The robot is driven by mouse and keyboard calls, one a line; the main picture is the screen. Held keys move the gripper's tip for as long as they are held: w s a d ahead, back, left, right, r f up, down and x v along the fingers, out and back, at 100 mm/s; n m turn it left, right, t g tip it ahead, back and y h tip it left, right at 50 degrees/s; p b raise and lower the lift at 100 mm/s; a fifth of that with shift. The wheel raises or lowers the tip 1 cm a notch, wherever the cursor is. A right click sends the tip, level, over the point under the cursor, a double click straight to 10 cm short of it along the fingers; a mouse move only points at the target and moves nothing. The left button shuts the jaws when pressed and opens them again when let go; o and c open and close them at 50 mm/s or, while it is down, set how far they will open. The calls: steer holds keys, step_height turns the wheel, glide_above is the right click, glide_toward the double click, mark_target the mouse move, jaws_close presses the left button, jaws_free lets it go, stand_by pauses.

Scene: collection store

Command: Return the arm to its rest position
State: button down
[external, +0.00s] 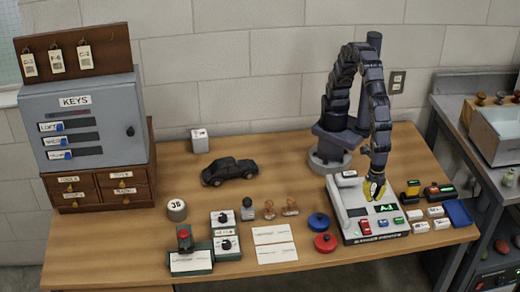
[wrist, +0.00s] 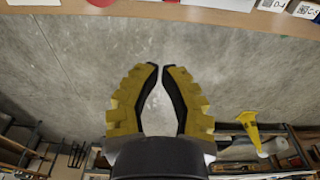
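My arm (external: 378,105) rises from its base at the back right of the wooden table, bends over and hangs down toward the front. My gripper (external: 375,194) has yellow fingers and sits just above or in front of a grey device with a green "A-3" display (external: 384,209); whether it touches it I cannot tell. In the wrist view my gripper (wrist: 162,67) has its fingertips almost together, with a bowed empty gap between the fingers. Nothing is held.
Small cars and boxes lie around the device, with a blue tray (external: 458,213) at right. A red disc (external: 325,243) and blue disc (external: 318,222) lie left of it. A black model car (external: 230,171) and grey key cabinet (external: 85,125) stand further left.

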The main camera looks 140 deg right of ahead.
steer(key=d+r+m, duration=0.1)
steer(key=d+r, duration=0.2)
steer(key=d, duration=0.3)
steer(key=d+r+m, duration=0.2)
steer(key=d+r, duration=0.1)
steer(key=d, duration=0.4)
steer(key=s+d+r+m+g, duration=0.2)
steer(key=s+d+m, duration=0.3)
steer(key=s+d, duration=1.2)
steer(key=shift+s+d+r+m+g+h, duration=0.3)
steer(key=shift+s+r+m, duration=0.1)
steer(key=shift+s+r, duration=0.35)
steer(key=shift+f, duration=0.1)
